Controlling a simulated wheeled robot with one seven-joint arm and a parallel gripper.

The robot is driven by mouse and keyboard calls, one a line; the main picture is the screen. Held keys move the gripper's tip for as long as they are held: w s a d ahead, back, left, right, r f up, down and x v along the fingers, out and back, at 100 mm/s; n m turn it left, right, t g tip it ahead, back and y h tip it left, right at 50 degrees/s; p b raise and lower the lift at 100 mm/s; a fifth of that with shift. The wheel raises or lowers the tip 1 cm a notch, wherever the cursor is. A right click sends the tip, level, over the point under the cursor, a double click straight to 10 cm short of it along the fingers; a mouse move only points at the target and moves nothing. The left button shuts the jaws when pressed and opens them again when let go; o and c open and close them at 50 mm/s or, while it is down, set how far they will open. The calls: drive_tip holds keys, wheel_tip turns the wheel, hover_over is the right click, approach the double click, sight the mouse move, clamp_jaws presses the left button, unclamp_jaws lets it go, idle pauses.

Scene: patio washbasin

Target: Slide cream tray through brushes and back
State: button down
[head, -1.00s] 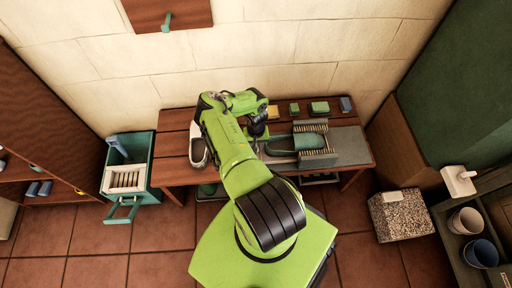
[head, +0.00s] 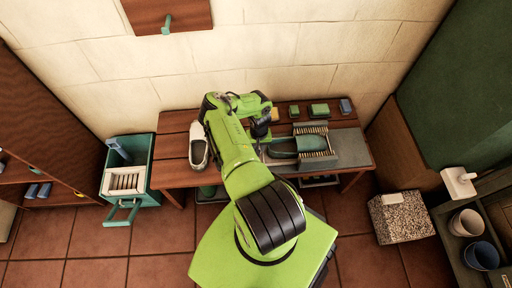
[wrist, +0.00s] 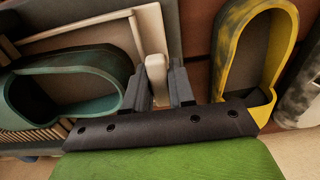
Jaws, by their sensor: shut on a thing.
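The brush station (head: 349,149) sits on the right part of the wooden table, with two rows of pale bristles (head: 313,129). A teal shoe (head: 283,147) lies on the cream tray, its right end among the bristles; it shows at left in the wrist view (wrist: 68,70). The cream tray (wrist: 154,28) shows there as a pale rim with a short upright handle. My gripper (wrist: 158,92) is shut on this handle. In the head view my gripper's fingers and much of the tray are hidden by my arm, at the shoe's left.
A yellow-rimmed shoe (wrist: 259,50) lies close right of my fingers in the wrist view. A white shoe (head: 198,150) stands at the table's left. Small blocks (head: 319,110) line the back edge. A teal bin (head: 128,170) stands left of the table.

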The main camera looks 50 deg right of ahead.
sight(295, 148)
drive_tip(key=s+d+b, duration=0.1)
drive_tip(key=s+d, duration=0.2)
drive_tip(key=s+d+b, duration=0.1)
drive_tip(key=s+d, duration=0.2)
drive_tip(key=s, duration=0.1)
drive_tip(key=s+d+b, duration=0.1)
drive_tip(key=s+d, duration=0.2)
drive_tip(key=s, duration=0.1)
drive_tip(key=shift+d+f, duration=0.1)
drive_tip(key=shift+d, duration=0.2)
drive_tip(key=shift+s+d+b, duration=0.35)
drive_tip(key=c, duration=1.3)
unclamp_jaws()
drive_tip(key=shift+s, duration=0.1)
wheel_tip(295, 148, up, 16)
drive_tip(key=p, duration=0.5)
drive_tip(key=shift+w, duration=0.2)
